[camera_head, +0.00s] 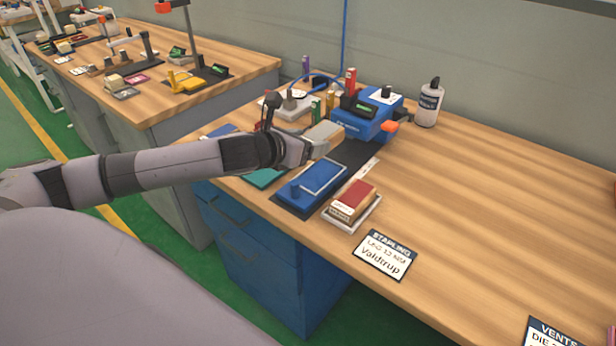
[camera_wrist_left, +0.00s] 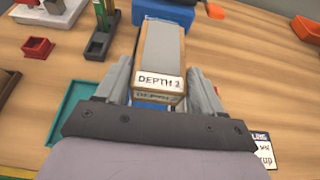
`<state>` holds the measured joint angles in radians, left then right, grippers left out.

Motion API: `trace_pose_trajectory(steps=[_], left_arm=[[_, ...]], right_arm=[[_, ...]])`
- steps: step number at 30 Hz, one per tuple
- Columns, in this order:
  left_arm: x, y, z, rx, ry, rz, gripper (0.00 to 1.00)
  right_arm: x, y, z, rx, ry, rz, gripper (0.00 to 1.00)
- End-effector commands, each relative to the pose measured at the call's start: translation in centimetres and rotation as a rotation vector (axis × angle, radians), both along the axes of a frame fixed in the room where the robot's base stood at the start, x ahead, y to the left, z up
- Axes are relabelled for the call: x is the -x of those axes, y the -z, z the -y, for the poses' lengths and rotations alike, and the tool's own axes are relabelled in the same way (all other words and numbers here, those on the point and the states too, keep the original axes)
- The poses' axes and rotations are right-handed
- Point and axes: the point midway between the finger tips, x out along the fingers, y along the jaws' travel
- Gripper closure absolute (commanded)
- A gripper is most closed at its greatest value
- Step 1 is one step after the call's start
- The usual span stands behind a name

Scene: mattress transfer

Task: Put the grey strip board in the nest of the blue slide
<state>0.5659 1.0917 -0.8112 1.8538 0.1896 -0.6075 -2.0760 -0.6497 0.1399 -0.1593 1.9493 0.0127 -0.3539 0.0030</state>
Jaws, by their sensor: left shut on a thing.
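The grey strip board (camera_head: 325,134) is a tan block with a grey top and a white end label reading "DEPTH 2". My left gripper (camera_head: 308,147) is shut on it, and in the left wrist view the fingers flank the board (camera_wrist_left: 160,55). The board is held above the dark rail, behind the blue slide. The blue slide (camera_head: 320,174) has a pale-outlined nest, which looks empty, and a round blue knob (camera_head: 296,191) at its near left. Part of the slide is hidden under the board in the wrist view. My right gripper is not in view.
A blue machine (camera_head: 362,122) stands at the rail's far end. A red-topped block (camera_head: 354,196) lies in a white tray (camera_head: 366,216) right of the slide. A teal tray (camera_head: 262,179) is on the left. A white bottle (camera_head: 429,105) stands behind. The bench's right side is mostly clear.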

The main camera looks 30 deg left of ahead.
Motion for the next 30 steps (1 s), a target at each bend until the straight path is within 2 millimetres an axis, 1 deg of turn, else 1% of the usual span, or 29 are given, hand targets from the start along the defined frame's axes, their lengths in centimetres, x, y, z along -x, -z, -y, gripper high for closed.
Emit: trace_pose_trajectory(steps=[1, 3, 6, 11, 18, 20, 26, 30], left_arm=[[0.0, 1.6, 0.1, 0.004, -0.001, -0.003, 0.66], [0.0, 2.8, 0.0, 0.004, -0.001, -0.001, 0.66], [0.0, 3.9, 0.0, 0.002, -0.001, 0.000, 0.66], [0.0, 4.7, 0.1, 0.002, 0.000, 0.002, 0.66], [0.0, 8.3, 0.0, 0.003, -0.001, -0.001, 0.66], [0.0, 8.6, 0.0, 0.002, -0.001, 0.001, 0.66], [0.0, 8.5, 0.0, 0.000, 0.000, 0.003, 0.66], [0.0, 8.8, 0.0, 0.000, 0.000, 0.002, 0.66]], right_arm=[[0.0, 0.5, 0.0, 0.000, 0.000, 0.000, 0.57], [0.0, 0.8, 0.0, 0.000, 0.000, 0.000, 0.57], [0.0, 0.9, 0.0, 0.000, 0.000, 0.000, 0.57], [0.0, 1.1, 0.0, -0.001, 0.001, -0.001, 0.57], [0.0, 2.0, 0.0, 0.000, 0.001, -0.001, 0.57], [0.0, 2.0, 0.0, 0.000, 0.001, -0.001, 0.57], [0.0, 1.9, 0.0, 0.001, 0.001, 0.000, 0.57], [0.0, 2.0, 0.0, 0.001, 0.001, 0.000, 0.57]])
